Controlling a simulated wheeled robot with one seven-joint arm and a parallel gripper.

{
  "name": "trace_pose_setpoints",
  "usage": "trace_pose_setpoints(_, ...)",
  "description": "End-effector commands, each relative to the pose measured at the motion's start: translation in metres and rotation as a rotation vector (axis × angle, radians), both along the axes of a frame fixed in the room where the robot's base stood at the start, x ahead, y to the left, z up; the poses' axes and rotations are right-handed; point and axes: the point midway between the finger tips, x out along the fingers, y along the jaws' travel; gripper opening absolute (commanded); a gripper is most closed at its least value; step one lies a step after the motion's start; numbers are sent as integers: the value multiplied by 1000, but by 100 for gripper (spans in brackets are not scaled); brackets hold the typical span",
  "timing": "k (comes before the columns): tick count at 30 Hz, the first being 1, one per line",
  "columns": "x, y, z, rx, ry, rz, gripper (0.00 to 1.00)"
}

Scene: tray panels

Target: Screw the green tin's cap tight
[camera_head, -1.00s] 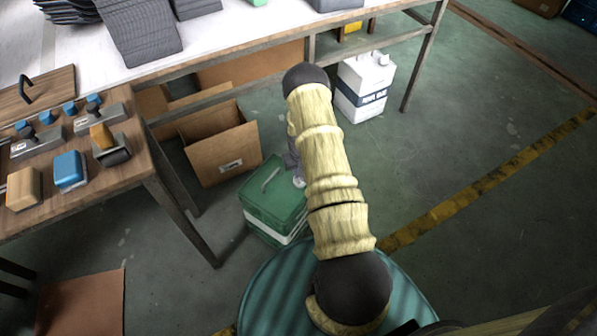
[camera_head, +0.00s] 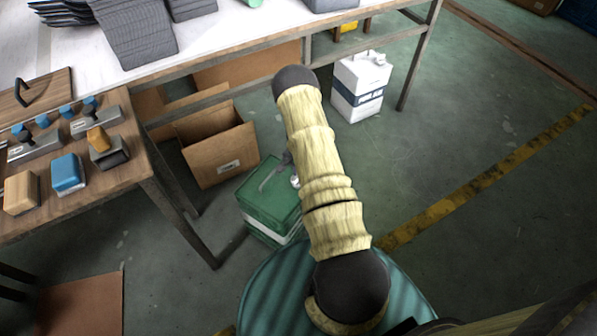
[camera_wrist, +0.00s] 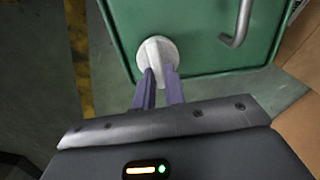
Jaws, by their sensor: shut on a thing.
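The green tin (camera_head: 265,198) stands on the floor below the bench, with a green top, a handle and a white band. In the wrist view its top (camera_wrist: 200,35) fills the upper middle, and a grey bar handle (camera_wrist: 240,25) is at right. The white round cap (camera_wrist: 148,52) with a raised fin sits at the tin's corner. My gripper (camera_wrist: 158,74) is shut on the cap's fin, one purple finger on each side. In the head view my arm hides most of the gripper, and a little white of the cap (camera_head: 295,181) shows beside it. Cap tightness cannot be told.
An open cardboard box (camera_head: 215,160) stands behind the tin. A white canister (camera_head: 358,90) stands under the bench (camera_head: 235,55). A teal drum top (camera_head: 270,290) is in front. A side table (camera_head: 110,180) with stamps is at left. The floor at right is clear.

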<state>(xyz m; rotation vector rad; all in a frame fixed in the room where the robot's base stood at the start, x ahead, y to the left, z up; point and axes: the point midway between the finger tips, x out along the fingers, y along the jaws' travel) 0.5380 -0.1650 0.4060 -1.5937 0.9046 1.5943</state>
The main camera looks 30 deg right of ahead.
Motion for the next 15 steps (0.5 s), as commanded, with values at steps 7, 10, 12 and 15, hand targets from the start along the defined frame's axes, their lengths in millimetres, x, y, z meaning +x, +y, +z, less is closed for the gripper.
trace_pose_setpoints(7,0,1,0,1,0,-58,0)
trace_pose_setpoints(10,0,1,0,1,0,-64,0)
trace_pose_setpoints(12,0,0,0,0,-1,-65,0)
trace_pose_setpoints(15,0,0,0,0,-1,-65,0)
